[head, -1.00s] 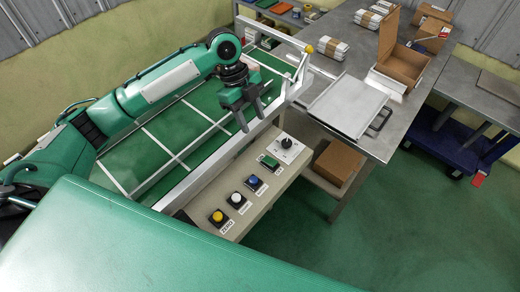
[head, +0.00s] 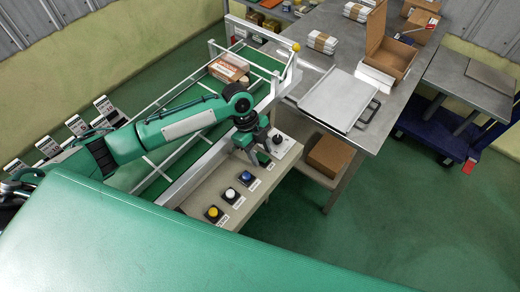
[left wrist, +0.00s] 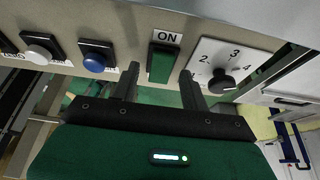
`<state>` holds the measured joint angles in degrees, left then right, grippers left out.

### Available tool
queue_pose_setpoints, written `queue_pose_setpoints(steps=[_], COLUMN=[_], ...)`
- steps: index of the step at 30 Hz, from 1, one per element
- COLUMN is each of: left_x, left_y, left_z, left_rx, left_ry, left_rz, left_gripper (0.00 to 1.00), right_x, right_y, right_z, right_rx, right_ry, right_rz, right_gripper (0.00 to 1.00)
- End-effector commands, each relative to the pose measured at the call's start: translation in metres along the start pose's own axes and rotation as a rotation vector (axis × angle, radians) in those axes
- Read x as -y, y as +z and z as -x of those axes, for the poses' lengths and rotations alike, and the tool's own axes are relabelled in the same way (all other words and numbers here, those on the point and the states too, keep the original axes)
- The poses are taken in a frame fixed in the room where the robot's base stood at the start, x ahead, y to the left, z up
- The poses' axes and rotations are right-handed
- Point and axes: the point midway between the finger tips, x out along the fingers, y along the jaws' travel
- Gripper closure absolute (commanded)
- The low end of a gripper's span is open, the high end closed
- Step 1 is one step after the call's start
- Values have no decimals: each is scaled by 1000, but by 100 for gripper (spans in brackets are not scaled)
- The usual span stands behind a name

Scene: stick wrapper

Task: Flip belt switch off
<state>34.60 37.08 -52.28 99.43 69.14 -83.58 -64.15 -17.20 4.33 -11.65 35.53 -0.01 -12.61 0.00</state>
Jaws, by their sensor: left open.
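The belt switch (left wrist: 162,63) is a green rocker in a dark frame on the beige control panel (left wrist: 70,14), under a label reading ON. In the head view the switch (head: 263,159) is partly hidden by my left gripper (head: 258,154). My left gripper is open, and in the left wrist view its two dark fingers (left wrist: 157,82) stand on either side of the switch's lower end, with nothing between them. I cannot tell whether a finger touches the panel. My right gripper is not in view.
A numbered dial (left wrist: 222,82) sits right of the switch. Blue (left wrist: 95,62) and white (left wrist: 38,52) buttons are to its left, and a yellow button (head: 213,212) is farther along. A metal rail (head: 185,180) runs behind the panel. A steel table (head: 375,135) stands to the right.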

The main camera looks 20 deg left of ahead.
Motion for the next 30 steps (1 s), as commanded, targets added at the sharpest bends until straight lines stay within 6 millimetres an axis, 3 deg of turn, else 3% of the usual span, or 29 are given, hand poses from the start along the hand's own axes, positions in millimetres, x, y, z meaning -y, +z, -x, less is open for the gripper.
queue_pose_setpoints(steps=[6,13,19,30], left_x=[0,0,0,0], left_y=[0,0,-3,-13], left_z=[0,0,2,1], left_rx=[0,0,35,331], left_ry=[0,1,3,4], left_rz=[0,0,-3,-3], left_gripper=[56,99,99,99], right_x=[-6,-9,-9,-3], right_y=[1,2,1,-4], right_z=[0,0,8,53], right_rx=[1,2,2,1], right_ry=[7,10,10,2], right_rz=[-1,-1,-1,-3], right_gripper=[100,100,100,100])
